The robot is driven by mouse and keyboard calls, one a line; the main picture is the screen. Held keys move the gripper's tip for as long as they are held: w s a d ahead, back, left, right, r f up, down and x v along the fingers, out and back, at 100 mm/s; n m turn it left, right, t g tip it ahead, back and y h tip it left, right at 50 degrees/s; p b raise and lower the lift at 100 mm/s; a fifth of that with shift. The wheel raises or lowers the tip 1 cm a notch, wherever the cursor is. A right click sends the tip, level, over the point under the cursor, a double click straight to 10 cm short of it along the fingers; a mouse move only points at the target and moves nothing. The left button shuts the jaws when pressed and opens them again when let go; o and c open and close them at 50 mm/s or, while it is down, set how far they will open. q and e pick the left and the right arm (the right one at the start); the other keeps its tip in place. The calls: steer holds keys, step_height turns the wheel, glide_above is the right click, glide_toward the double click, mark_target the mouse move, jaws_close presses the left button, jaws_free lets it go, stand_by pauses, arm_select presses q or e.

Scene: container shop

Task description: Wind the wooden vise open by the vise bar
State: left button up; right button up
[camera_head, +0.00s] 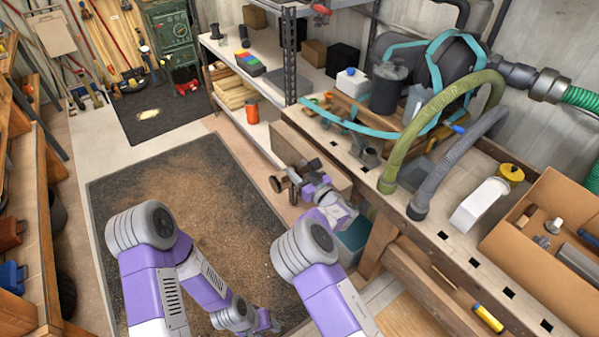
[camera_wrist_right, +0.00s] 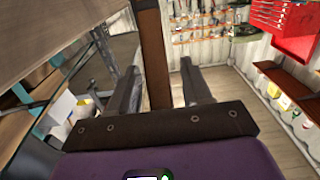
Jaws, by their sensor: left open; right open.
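The wooden vise (camera_head: 312,150) is the pale wooden block at the near left side of the workbench. In the right wrist view its wood (camera_wrist_right: 60,35) fills the upper left. The vise bar (camera_wrist_right: 153,35) is a brown upright bar there. My right gripper (camera_wrist_right: 159,70) is open, with one finger on each side of the bar; contact is not clear. In the head view my right gripper (camera_head: 288,182) is beside the vise's front and partly covers the bar. My left gripper (camera_head: 268,321) is low over the dark floor mat, open and away from the vise.
The workbench (camera_head: 443,205) holds hoses, a vacuum and a cardboard box (camera_head: 540,215) at the right. A metal shelf (camera_head: 255,85) stands behind the vise. Wooden shelving (camera_head: 38,200) lines the left. The dark mat (camera_head: 180,185) is open floor.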

steer(key=shift+c, duration=0.3)
jaws_close()
steer(key=shift+w+r, duration=0.1)
steer(key=shift+r, duration=0.05)
